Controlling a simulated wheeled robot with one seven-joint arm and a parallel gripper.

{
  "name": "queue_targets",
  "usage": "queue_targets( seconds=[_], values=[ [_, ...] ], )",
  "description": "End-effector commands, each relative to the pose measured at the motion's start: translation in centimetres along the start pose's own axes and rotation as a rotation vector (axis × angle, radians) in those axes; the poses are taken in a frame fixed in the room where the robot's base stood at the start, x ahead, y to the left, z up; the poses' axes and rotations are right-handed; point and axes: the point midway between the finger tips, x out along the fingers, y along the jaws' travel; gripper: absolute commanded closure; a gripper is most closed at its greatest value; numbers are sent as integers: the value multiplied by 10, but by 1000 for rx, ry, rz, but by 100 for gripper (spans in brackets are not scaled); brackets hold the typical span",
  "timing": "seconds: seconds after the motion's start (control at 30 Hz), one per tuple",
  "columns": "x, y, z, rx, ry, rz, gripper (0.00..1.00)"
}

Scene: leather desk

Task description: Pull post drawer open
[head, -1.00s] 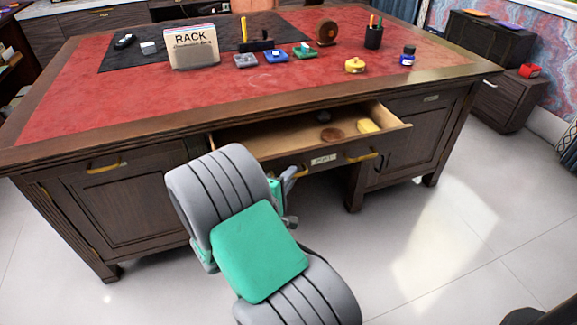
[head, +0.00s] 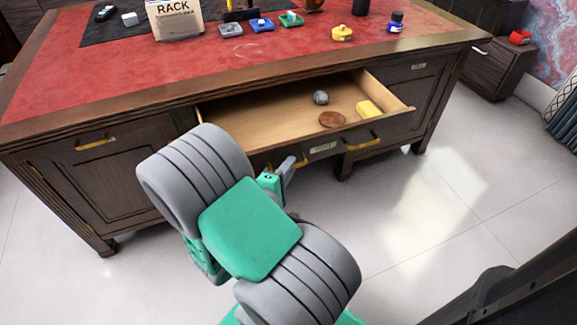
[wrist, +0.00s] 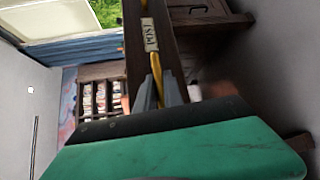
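The post drawer (head: 265,118) stands pulled out from the middle of the desk front. Its label (wrist: 150,35) reads POST in the wrist view. A brass handle (head: 362,141) shows on the right part of its front. My gripper (head: 292,168) is at the left part of the drawer front, partly hidden by my arm. In the wrist view, my gripper's fingers (wrist: 161,92) are closed around a yellow handle (wrist: 157,68) beside the label. A grey round object (head: 320,97), a brown disc (head: 332,119) and a yellow block (head: 368,108) lie inside the drawer.
The red desk top (head: 115,75) holds a rack box (head: 175,20), a yellow pot (head: 342,33), an ink bottle (head: 396,23) and small trays. Closed cabinets flank the drawer, the left one with a brass handle (head: 95,144).

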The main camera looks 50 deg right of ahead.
Motion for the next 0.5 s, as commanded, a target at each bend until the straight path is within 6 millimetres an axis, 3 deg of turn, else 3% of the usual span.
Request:
queue_targets(
  seconds=[0.1,0.37,0.5],
  values=[
    [0,0,-2,2,4,0,80],
    [-1,0,-1,0,1,0,80],
    [-12,1,-3,-2,8,-1,80]
  ],
)
